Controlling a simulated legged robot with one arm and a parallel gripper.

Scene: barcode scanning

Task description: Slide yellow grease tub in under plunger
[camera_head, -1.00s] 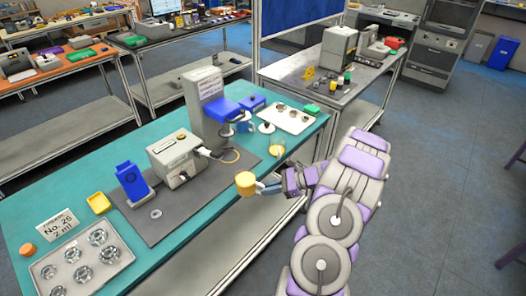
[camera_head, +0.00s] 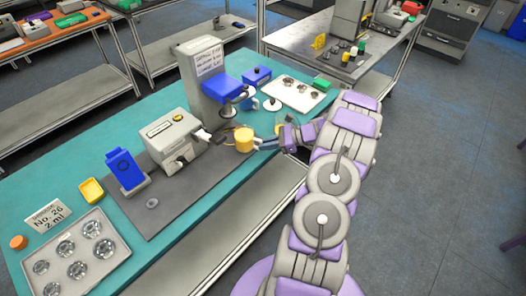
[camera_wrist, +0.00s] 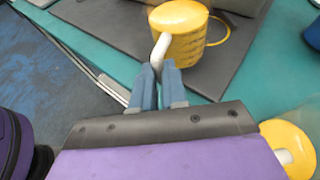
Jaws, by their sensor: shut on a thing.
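The yellow grease tub (camera_head: 243,140) is a short round tub with a pale handle. In the wrist view the tub (camera_wrist: 180,30) is at the top centre, above the dark mat. My gripper (camera_head: 262,145) is shut on its handle; the blue fingers (camera_wrist: 158,82) meet at the handle's lower end. The tub is near the mat's right edge; I cannot tell whether it touches the mat. The press is a grey column (camera_head: 203,65) with a blue head (camera_head: 222,88). A round plunger disc (camera_head: 230,112) hangs under the head, behind and left of the tub.
A grey machine (camera_head: 172,140) stands left of the tub, its spout pointing toward it. A blue device (camera_head: 125,170), yellow tray (camera_head: 91,190) and parts tray (camera_head: 75,250) lie at left. Behind are a blue box (camera_head: 256,76) and white tray (camera_head: 292,93). Another yellow object (camera_wrist: 285,145) shows at lower right.

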